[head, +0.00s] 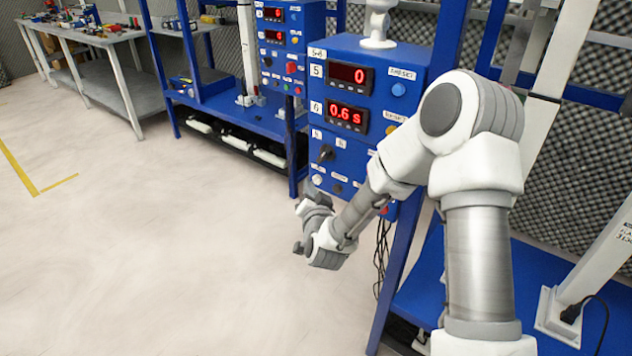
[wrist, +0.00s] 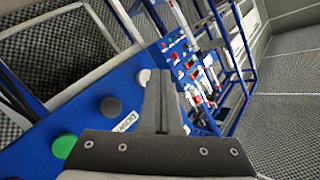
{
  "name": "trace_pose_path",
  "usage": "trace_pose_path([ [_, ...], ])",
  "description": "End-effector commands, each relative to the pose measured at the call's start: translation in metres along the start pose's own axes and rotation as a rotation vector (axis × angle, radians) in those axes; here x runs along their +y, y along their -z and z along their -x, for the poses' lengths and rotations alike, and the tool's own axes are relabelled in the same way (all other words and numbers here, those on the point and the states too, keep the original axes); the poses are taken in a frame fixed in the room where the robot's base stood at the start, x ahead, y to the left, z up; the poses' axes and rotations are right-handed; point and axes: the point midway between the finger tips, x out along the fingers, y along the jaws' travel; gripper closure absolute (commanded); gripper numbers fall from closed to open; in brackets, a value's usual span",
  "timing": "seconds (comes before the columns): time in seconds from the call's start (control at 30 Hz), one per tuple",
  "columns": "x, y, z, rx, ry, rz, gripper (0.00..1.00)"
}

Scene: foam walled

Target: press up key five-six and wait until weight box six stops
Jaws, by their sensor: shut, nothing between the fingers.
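The blue control box labelled 5-6 (head: 352,100) stands right of centre in the head view. Its upper display (head: 350,76), marked 5, reads 0. Its lower display (head: 347,115), marked 6, reads 0.6 s. A white key (head: 317,180) sits low on its left side; the wrist view shows a white key (wrist: 145,77) beside a black key (wrist: 110,105) labelled DOWN. My gripper (wrist: 163,72) is shut, its tips close to the white key; I cannot tell whether they touch. The white key's label is hidden. I cannot pick out weight box six.
A green key (wrist: 64,146) is on the same panel. A black rotary knob (head: 326,153) sits above the white key. A second blue control box (head: 286,40) stands behind on a blue rack. The floor (head: 150,240) at left is clear.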

Motion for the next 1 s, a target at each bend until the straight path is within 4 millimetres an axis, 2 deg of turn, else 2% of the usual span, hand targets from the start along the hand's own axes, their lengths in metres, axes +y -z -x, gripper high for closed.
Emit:
trace_pose_path([
  [0.37, -0.002, -0.003, 0.003, -0.001, 0.001, 0.0, 1.0],
  [0.8, -0.023, -0.024, 0.032, -0.001, 0.001, 0.0, 1.0],
  [1.0, -0.026, -0.026, 0.036, 0.0, 0.0, 0.0, 1.0],
])
